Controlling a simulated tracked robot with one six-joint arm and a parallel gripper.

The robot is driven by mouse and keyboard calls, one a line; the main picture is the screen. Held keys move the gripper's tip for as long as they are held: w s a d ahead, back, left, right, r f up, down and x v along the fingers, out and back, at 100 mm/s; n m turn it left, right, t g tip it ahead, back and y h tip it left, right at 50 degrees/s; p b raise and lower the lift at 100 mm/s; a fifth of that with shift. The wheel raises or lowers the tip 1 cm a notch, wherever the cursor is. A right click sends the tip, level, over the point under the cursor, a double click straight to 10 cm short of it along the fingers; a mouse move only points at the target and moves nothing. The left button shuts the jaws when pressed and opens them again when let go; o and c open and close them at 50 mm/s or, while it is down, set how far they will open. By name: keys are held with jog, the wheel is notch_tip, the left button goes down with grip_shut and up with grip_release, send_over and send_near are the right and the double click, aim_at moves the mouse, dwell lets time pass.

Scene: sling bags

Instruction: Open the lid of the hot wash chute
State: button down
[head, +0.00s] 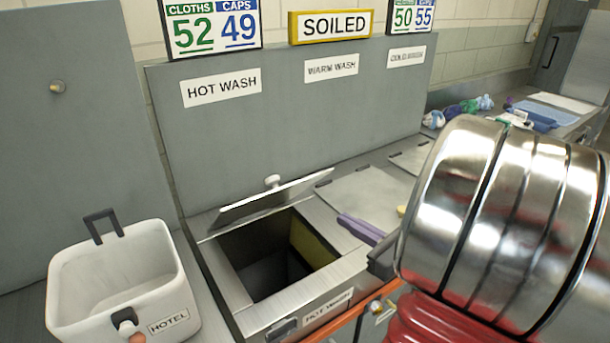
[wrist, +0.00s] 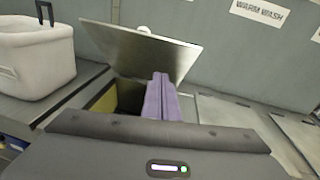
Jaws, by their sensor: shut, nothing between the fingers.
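The hot wash chute's lid (head: 275,199) is a grey metal plate with a white knob (head: 272,181). It stands tilted up at the back of the chute, below the HOT WASH label (head: 222,87). The square opening (head: 270,262) is uncovered and looks dark and empty, with a yellowish inner side. My gripper (head: 345,219) has purple fingers, pressed together and empty, just right of the opening in the head view. In the wrist view, the fingers (wrist: 160,77) overlap the raised lid (wrist: 125,47); I cannot tell whether they touch it.
A white HOTEL bin (head: 120,280) stands left of the chute. The neighbouring warm wash lid (head: 368,194) lies flat to the right. Bundled cloths (head: 460,108) lie on the far right counter. A grey panel (head: 290,110) rises behind the chutes.

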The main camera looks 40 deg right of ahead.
jog(key=d, duration=0.1)
jog(key=s+d+m+h, duration=0.2)
jog(key=d, duration=0.1)
jog(key=shift+r+t, duration=0.1)
jog(key=shift+t, duration=0.2)
jog(key=shift+w+a, duration=0.1)
jog(key=shift+w, duration=0.1)
send_near(323, 175)
jog(key=w+f, duration=0.1)
jog(key=w, duration=0.3)
jog(key=shift+w+r, duration=0.4)
jog(key=shift+w, duration=0.2)
jog(key=shift+r, duration=0.1)
